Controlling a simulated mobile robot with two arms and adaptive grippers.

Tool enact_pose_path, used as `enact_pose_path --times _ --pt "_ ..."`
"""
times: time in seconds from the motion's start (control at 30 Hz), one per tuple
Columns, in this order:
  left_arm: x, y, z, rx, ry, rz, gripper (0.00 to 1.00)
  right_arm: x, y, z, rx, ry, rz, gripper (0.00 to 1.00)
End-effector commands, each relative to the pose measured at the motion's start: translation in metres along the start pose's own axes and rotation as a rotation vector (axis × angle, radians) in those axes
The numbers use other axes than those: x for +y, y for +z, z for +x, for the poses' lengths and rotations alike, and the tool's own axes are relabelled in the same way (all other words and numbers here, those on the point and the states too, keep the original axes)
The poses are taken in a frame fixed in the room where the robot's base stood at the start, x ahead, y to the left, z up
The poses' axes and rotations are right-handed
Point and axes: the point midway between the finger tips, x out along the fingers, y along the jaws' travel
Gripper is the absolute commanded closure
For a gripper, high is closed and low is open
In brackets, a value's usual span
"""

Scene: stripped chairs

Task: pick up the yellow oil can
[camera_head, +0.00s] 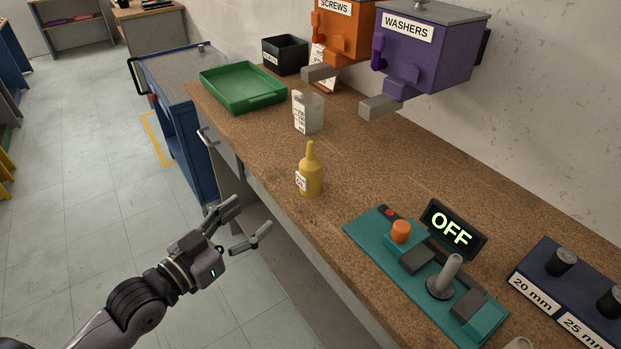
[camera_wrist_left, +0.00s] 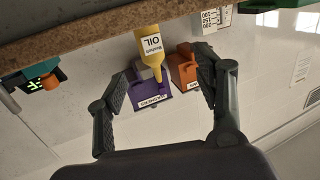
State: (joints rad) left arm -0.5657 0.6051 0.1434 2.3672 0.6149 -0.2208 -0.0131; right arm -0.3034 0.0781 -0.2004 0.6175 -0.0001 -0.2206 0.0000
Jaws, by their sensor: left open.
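The yellow oil can (camera_head: 311,174) stands upright on the brown workbench (camera_head: 270,160), near its front edge, with a white label on its side. My left gripper (camera_head: 253,220) is open and empty in front of the bench edge, to the left of the can and apart from it. In the left wrist view, the oil can (camera_wrist_left: 149,45) appears upside down beyond and between the open fingers of the left gripper (camera_wrist_left: 160,90).
A clear measuring cup (camera_head: 308,112) and a green tray (camera_head: 243,88) stand behind the can. A teal control panel (camera_head: 375,235) with an OFF display lies to its right. Orange and purple dispensers (camera_head: 430,55) hang on the wall. Bench around the can is clear.

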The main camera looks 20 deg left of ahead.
Motion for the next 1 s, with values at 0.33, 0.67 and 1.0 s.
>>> enact_pose_path --times 0.33,0.67,1.0 --pt "0.019 -0.032 0.016 0.052 0.044 0.007 0.38 0.006 0.002 -0.003 -0.004 0.007 -0.002 0.6" --pt "0.021 -0.034 0.067 0.051 0.044 0.007 0.38 0.006 -0.005 -0.012 0.006 0.006 -0.001 0.6" --pt "0.023 -0.034 0.113 0.048 0.044 0.007 0.38 -0.002 -0.007 -0.018 0.009 -0.003 0.003 0.6"
